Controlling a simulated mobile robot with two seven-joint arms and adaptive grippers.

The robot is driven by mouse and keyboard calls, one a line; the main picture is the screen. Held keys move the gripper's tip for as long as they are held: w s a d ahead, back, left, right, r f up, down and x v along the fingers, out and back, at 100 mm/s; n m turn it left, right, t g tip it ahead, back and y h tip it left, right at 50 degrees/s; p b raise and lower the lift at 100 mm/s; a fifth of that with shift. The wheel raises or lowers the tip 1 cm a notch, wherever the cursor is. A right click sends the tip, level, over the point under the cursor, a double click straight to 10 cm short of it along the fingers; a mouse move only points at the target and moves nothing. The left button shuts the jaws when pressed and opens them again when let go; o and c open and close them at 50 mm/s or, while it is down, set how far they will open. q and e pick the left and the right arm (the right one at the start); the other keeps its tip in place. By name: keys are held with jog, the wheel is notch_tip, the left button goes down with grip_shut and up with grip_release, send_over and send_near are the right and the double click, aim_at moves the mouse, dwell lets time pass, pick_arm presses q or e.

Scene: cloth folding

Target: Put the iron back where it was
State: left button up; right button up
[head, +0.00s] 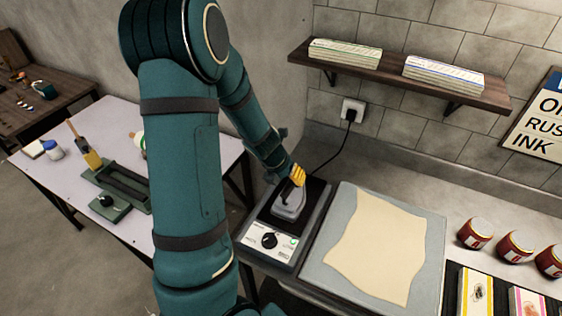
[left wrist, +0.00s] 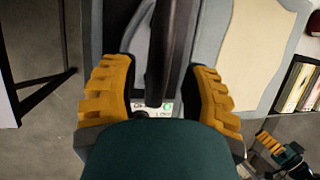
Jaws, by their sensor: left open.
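The iron (head: 288,207) is grey with a dark handle. It sits on the black plate of its base station (head: 268,241), which has a dial on a white front panel. My left gripper (head: 297,177) is at the iron's handle, seen from above. In the left wrist view its yellow fingers (left wrist: 161,92) are open, one on each side of the dark handle (left wrist: 172,45), with a gap visible on both sides. My right gripper (left wrist: 268,143) shows small at the lower right of the left wrist view; its jaws are not clear.
A beige cloth (head: 380,245) lies on a grey pad (head: 428,225) right of the station. A black cord runs to a wall socket (head: 352,110). A shelf (head: 400,78) is above. A side table (head: 70,185) is at left.

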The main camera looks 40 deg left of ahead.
pick_arm(q)
jog(key=v, duration=0.2)
jog(key=shift+r+p, duration=0.3)
jog(key=shift+r, duration=0.05)
jog(key=shift+v, duration=2.75)
jog(key=shift+s, duration=0.1)
jog(key=shift+f, duration=0.1)
